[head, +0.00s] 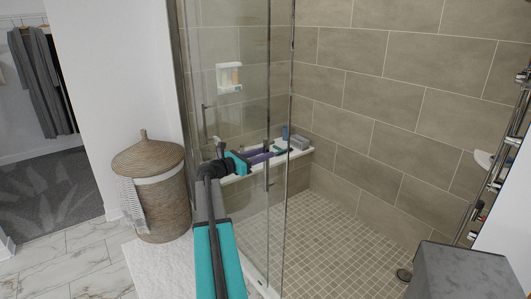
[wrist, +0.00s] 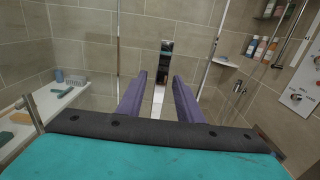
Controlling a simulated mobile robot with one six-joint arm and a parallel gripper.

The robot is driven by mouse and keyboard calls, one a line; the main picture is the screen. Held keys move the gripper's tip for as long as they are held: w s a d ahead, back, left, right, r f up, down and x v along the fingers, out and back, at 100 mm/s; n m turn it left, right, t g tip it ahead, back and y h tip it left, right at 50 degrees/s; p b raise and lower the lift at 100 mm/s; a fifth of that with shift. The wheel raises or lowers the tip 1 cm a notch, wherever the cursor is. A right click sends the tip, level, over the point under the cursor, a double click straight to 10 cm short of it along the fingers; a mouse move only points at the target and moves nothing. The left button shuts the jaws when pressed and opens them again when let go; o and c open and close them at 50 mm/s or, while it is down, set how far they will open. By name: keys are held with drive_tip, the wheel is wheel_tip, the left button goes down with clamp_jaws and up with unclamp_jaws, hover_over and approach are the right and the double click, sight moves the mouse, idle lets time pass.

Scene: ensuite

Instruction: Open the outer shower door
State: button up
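The outer shower door (head: 278,70) is a clear glass panel; its right edge is the upright line left of the uncovered-looking tiled shower floor. An upright metal handle (head: 267,176) is on the glass. My gripper (head: 268,153) is at the upper part of this handle, its purple fingers level. In the wrist view the fingers (wrist: 159,76) are apart, with a shiny upright bar (wrist: 158,100), seemingly the handle, showing between them. I cannot tell whether the bar is between the fingertips or just beyond them, and see no contact.
A second upright handle (head: 204,121) is on the glass further left. A white ledge (head: 238,178) with bottles and a grey basket (head: 299,142) runs behind the glass. A wicker hamper (head: 160,205) stands left by a white mat (head: 160,265). A grey block (head: 460,270) is front right.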

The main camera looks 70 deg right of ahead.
drive_tip(key=shift+x, duration=0.8)
clamp_jaws()
drive_tip(key=shift+w, duration=0.1)
drive_tip(key=p, duration=0.1)
approach(253, 138)
drive_tip(key=shift+x, duration=3)
drive_tip(key=shift+r, duration=0.1)
